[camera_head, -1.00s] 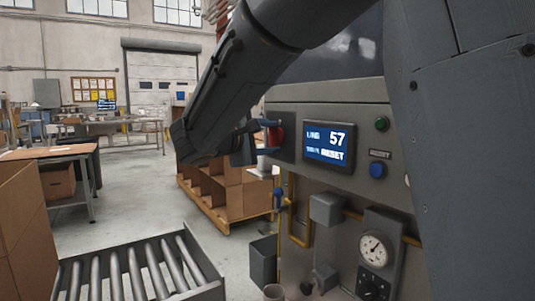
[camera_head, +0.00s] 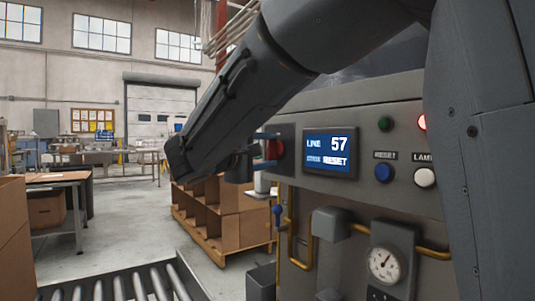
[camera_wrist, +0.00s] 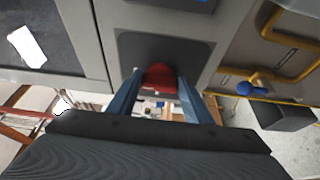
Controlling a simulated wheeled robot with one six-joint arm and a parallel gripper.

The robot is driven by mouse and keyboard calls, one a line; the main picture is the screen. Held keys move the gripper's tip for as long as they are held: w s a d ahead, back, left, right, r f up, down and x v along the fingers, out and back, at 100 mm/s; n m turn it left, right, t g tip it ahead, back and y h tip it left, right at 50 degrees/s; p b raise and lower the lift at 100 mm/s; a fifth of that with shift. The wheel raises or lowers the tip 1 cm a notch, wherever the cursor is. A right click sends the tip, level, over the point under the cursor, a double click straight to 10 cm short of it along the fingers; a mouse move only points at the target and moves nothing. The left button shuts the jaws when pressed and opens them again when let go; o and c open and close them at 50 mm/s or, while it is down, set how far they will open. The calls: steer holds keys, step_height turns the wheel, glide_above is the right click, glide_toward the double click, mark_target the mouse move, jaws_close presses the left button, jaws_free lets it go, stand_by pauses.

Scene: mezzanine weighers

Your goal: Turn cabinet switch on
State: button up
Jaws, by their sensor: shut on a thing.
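A red switch knob (camera_head: 275,150) sits on a dark square plate on the grey cabinet (camera_head: 345,190), left of its display. In the wrist view the red knob (camera_wrist: 160,75) lies between the two blue fingers. My gripper (camera_head: 267,145) is shut on the knob, one finger on each side, and its fingers (camera_wrist: 160,88) reach to the plate. My arm hides part of the cabinet's top. The knob's exact angle is hard to read.
The blue display (camera_head: 330,150) reads 57 and RESET. Right of it are a green button (camera_head: 384,123), a blue button (camera_head: 384,172), a white button (camera_head: 424,177) and a red light (camera_head: 422,122). Below are yellow pipes and a gauge (camera_head: 385,264). A roller conveyor (camera_head: 135,285) lies at front left.

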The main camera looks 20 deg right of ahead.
steer(key=shift+f, duration=0.1)
steer(key=o, duration=1.1)
steer(key=shift+c, duration=0.2)
steer(key=v, duration=0.8)
steer(key=shift+p, duration=0.35)
